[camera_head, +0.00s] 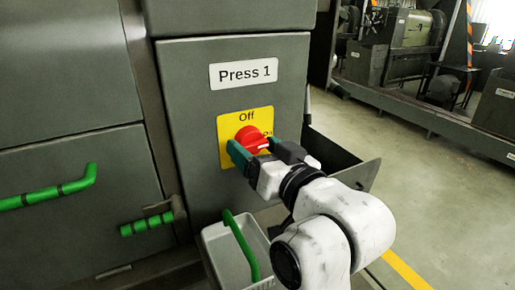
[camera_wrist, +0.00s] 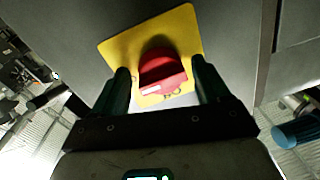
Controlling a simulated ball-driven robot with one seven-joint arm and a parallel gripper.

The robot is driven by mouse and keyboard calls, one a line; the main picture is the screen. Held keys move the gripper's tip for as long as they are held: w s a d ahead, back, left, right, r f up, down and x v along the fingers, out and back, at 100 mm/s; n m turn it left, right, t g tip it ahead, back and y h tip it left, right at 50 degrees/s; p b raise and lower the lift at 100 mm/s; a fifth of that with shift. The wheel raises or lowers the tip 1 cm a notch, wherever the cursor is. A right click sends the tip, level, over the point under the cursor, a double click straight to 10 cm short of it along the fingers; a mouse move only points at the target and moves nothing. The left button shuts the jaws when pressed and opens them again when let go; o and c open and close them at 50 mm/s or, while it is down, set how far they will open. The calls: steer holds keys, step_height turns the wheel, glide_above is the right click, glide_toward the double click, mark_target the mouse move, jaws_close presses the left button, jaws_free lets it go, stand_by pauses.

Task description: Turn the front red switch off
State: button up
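The red switch (camera_head: 251,138) is a round knob on a yellow plate (camera_head: 228,124) on the front of the grey Press 1 cabinet. "Off" is printed at the plate's top and "On" at its right. The knob's white mark faces right, toward "On". My gripper (camera_head: 260,149) is at the plate, with its green fingers on either side of the knob. In the wrist view, the red switch (camera_wrist: 163,70) sits between the fingertips of my gripper (camera_wrist: 160,73). Gaps show on both sides, so the fingers look open. The fingers hide part of the plate.
A metal chute (camera_head: 345,165) sticks out at the right of the cabinet. Green handles (camera_head: 50,191) project at the left. Open floor (camera_head: 440,190) lies to the right.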

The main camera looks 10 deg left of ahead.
steer(key=c, duration=0.9)
steer(key=shift+o, duration=0.2)
steer(key=shift+n, duration=0.3)
steer(key=n, duration=0.3)
steer(key=shift+w+d+r+n+h+p, duration=0.1)
steer(key=shift+d+n+h+p, duration=0.1)
steer(key=shift+n+h+p, duration=0.15)
steer(key=n, duration=0.4)
steer(key=shift+r, duration=0.1)
steer(key=n+h, duration=0.1)
steer(key=n, duration=0.3)
steer(key=shift+r+n, duration=0.1)
steer(key=shift+n, duration=0.15)
steer(key=shift+r+n+b, duration=0.15)
steer(key=shift+n+b, duration=0.45)
steer(key=shift+n, duration=1.4)
steer(key=shift+r, duration=0.1)
